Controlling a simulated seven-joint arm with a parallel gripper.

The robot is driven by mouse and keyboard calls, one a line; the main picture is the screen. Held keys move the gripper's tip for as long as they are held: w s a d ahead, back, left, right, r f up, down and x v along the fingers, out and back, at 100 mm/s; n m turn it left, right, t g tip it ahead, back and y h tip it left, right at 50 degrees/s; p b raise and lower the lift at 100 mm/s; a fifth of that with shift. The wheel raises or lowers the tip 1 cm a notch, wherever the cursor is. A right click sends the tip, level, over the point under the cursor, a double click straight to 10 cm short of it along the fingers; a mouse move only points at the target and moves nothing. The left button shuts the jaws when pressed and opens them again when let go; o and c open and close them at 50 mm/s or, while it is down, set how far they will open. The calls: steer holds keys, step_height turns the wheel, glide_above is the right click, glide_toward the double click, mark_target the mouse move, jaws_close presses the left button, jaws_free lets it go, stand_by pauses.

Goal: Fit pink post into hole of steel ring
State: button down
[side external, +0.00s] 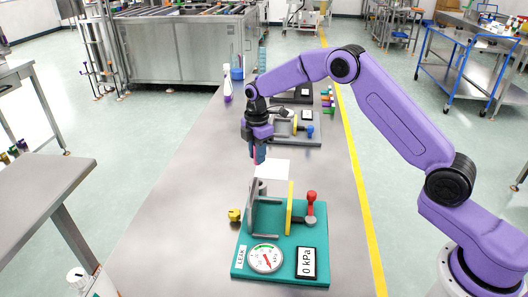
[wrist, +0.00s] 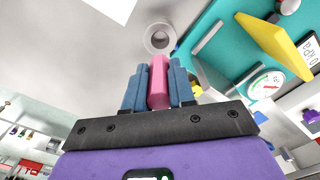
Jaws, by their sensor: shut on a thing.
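The pink post (wrist: 158,82) stands between the blue fingers of my gripper (wrist: 158,90), which is shut on it. In the side external view my gripper (side external: 258,153) points down above the table, and only a sliver of pink shows between its fingers. The steel ring (wrist: 159,38) lies beyond the post's tip in the wrist view, next to the teal board, with its round hole showing. In the side external view the ring (side external: 261,187) is partly hidden by a grey bracket. The post appears above the ring and apart from it.
The teal board (side external: 240,265) carries a grey bracket (side external: 252,208), an upright yellow plate (side external: 290,208), a red-topped lever (side external: 311,200), a dial gauge (side external: 265,258) and a kPa display (side external: 306,263). A yellow knob (side external: 235,215) sits at its left edge. White paper (side external: 272,169) lies behind. The table's left side is clear.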

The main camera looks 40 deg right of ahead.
steer(key=shift+f, duration=3.4)
steer(key=shift+f, duration=1.45)
steer(key=c, duration=0.9)
jaws_free()
steer(key=shift+s, duration=0.1)
steer(key=shift+o, duration=0.2)
steer(key=shift+s+f, duration=0.1)
steer(key=shift+f, duration=0.05)
steer(key=shift+s, duration=0.1)
steer(key=shift+w+r, duration=0.2)
steer(key=shift+r, duration=3.5)
